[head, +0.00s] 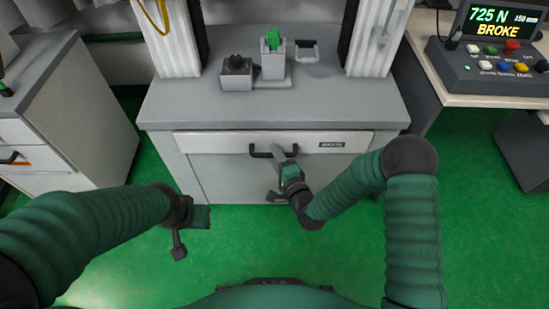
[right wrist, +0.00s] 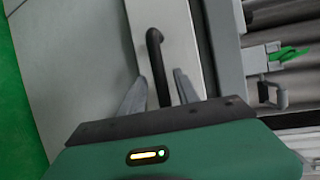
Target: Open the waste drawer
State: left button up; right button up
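The waste drawer (head: 215,143) is the pale front under the bench top in the head view, with a small dark label at its right. It looks closed, flush with the cabinet. Its black bar handle (head: 260,153) is at the middle of the front. My right gripper (head: 279,170) is at the handle. In the right wrist view, the fingers (right wrist: 160,90) are apart, with the black handle (right wrist: 155,55) showing between them; I cannot tell whether they touch it. My left gripper (head: 180,235) hangs over the floor at left, away from the drawer; its finger opening is unclear.
The bench top (head: 190,105) carries a grey fixture with a green piece (head: 273,40) between two white columns. A control box (head: 500,70) reading "725 N BROKE" stands on the right table. Another cabinet (head: 70,130) is at left. Green floor is clear before the drawer.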

jog(key=shift+w+a, duration=0.15)
jog(key=shift+w, duration=0.15)
grip_shut()
jog(key=shift+s+f, duration=0.15)
dwell(1.1)
